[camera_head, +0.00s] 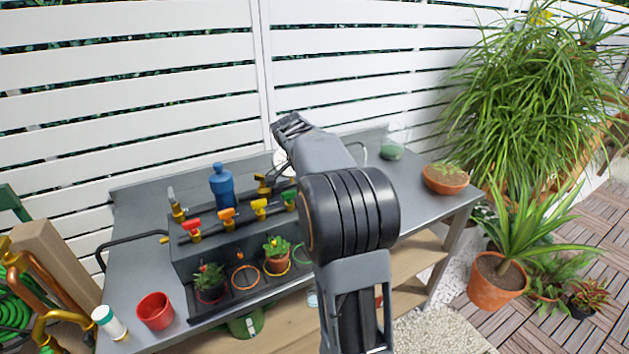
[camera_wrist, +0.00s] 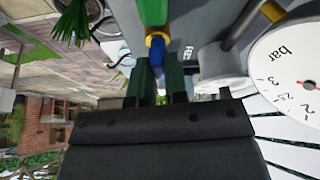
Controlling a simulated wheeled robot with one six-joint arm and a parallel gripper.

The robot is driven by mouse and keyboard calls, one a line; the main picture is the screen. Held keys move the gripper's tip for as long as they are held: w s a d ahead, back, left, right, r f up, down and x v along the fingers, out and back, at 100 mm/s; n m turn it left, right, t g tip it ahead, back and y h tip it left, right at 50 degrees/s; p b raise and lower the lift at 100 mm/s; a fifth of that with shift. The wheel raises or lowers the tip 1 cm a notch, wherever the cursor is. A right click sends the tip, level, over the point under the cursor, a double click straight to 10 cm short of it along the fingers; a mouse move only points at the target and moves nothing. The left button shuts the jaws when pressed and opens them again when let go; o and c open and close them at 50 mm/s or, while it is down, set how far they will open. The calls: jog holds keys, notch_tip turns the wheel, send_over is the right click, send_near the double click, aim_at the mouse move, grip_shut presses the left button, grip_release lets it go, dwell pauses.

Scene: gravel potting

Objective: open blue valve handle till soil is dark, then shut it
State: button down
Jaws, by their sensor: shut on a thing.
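The blue valve handle (camera_wrist: 156,60) shows in the wrist view beside a brass fitting, between the fingers of my gripper (camera_wrist: 158,82). My gripper is shut on it. In the head view my gripper is at the back of the valve row, largely covered by my own arm, and the blue handle is not visible there. The red handle (camera_head: 191,225), orange handle (camera_head: 227,215), yellow handle (camera_head: 259,207) and green handle (camera_head: 289,196) stand in a row to the left. The soil under the blue valve is hidden, so its colour cannot be told.
A pressure gauge (camera_wrist: 295,75) is close on the right in the wrist view. A blue bottle (camera_head: 221,186) stands behind the valves. Potted plants sit in the tray below. A red cup (camera_head: 155,311) and a terracotta bowl (camera_head: 446,180) stand on the grey bench (camera_head: 135,255).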

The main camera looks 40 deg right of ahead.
jog(key=shift+m, duration=0.5)
jog(key=shift+m+g, duration=0.3)
jog(key=c, duration=1.1)
grip_release()
jog(key=shift+c, duration=0.2)
jog(key=p+v, duration=0.2)
jog(key=v, duration=1.1)
jog(key=shift+r, duration=0.45)
jog(key=shift+w, duration=0.1)
